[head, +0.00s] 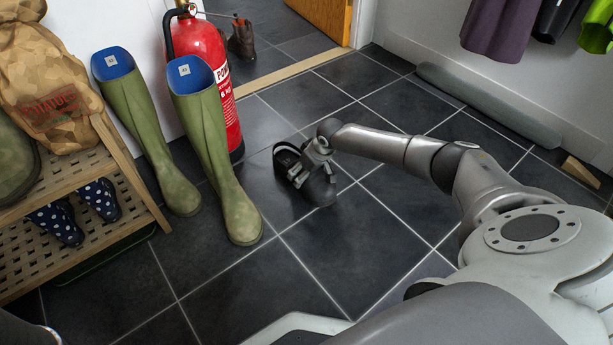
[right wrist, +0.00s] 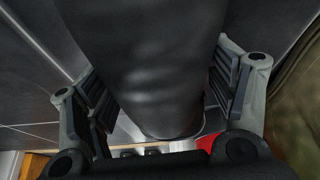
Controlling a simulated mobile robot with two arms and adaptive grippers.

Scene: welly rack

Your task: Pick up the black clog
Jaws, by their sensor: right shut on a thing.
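The black clog (head: 318,189) is in the middle of the dark tiled floor in the head view, partly covered by my right gripper (head: 300,170). In the right wrist view the clog (right wrist: 145,65) fills the upper middle, between the two fingers of my right gripper (right wrist: 160,95). My right gripper is shut on the clog. I cannot tell whether the clog is touching the floor or just above it. My left gripper is not in view.
Green wellies (head: 215,150) (head: 150,130) stand left of the clog, with a red fire extinguisher (head: 208,75) behind. A wooden rack (head: 130,205) with a potato sack (head: 45,80) and spotted boots (head: 58,222) is at far left. Floor to the right is clear up to a grey roll (head: 490,105).

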